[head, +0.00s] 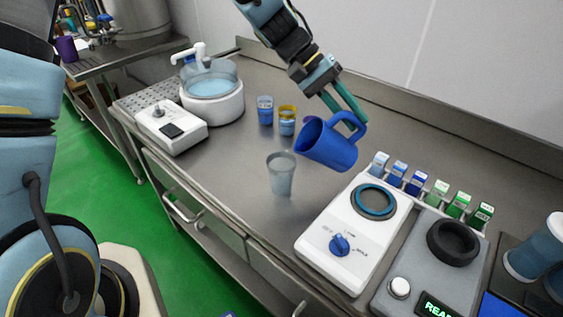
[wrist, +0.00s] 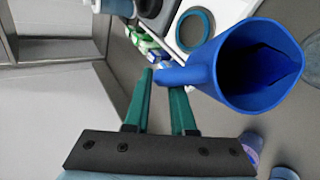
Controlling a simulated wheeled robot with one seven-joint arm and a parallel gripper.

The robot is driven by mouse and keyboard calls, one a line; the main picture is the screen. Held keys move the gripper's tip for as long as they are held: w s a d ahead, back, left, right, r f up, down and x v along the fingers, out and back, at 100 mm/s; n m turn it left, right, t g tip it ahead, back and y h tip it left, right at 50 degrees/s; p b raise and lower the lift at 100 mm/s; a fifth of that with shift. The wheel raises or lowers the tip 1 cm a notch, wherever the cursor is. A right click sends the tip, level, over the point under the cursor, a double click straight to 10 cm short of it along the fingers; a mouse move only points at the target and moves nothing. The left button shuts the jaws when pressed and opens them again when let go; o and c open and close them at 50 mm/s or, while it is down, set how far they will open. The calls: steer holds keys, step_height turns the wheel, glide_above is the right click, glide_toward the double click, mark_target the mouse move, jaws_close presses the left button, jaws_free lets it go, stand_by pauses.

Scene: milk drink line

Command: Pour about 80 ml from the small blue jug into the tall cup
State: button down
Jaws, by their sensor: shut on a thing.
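The small blue jug (head: 329,145) is held in the air, tilted with its mouth toward the left in the head view. My gripper (head: 355,121) is shut on its handle. In the wrist view the green fingers of my gripper (wrist: 167,80) grip the handle, and the jug (wrist: 232,75) shows its open mouth with a dark blue inside. The tall cup (head: 281,174), translucent and grey, stands upright on the steel counter, left of and below the jug's mouth. No stream shows between them. The level in the cup cannot be made out.
Two small cups, one blue (head: 265,110) and one yellow-rimmed (head: 287,121), stand behind the tall cup. A white device with a round ring (head: 340,262) is at the right, with small blue and green-labelled packs (head: 437,192) behind it. A water basin (head: 212,100) stands at the left.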

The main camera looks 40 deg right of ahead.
mark_target(339, 113)
steer(key=shift+w+a+r, duration=0.1)
steer(key=shift+r, duration=0.05)
steer(key=shift+w+a+r+g+h+b, duration=0.1)
steer(key=shift+a+r+g+h+b, duration=0.25)
steer(key=shift+b, duration=0.3)
steer(key=shift+w+r, duration=0.1)
steer(key=shift+r, duration=0.1)
steer(key=shift+w+a+r+m+g+h+b, duration=0.4)
steer(key=shift+a+r+g+h+b, duration=0.3)
steer(key=shift+b, duration=0.15)
stand_by(1.7)
steer(key=shift+s+d+p, duration=0.15)
steer(key=shift+p, duration=0.15)
steer(key=d+f+t+y+p, duration=0.1)
steer(key=p, duration=0.1)
steer(key=s+d+f+n+t+y+p, duration=0.1)
steer(key=f+y+p, duration=0.1)
steer(key=shift+s+d+f+t+p, duration=0.1)
steer(key=shift+d+f+t+p, duration=0.15)
steer(key=shift+d+t+p, duration=0.1)
steer(key=shift+f, duration=0.2)
steer(key=shift+s+d+f+y+p, duration=0.15)
steer(key=shift+d+f+y+p, duration=0.1)
steer(key=shift+p, duration=0.3)
steer(key=shift+s+d+f+n+t+y+p, duration=0.1)
steer(key=shift+d+f+n+t+y+p, duration=0.2)
steer(key=shift+f+t+p, duration=0.35)
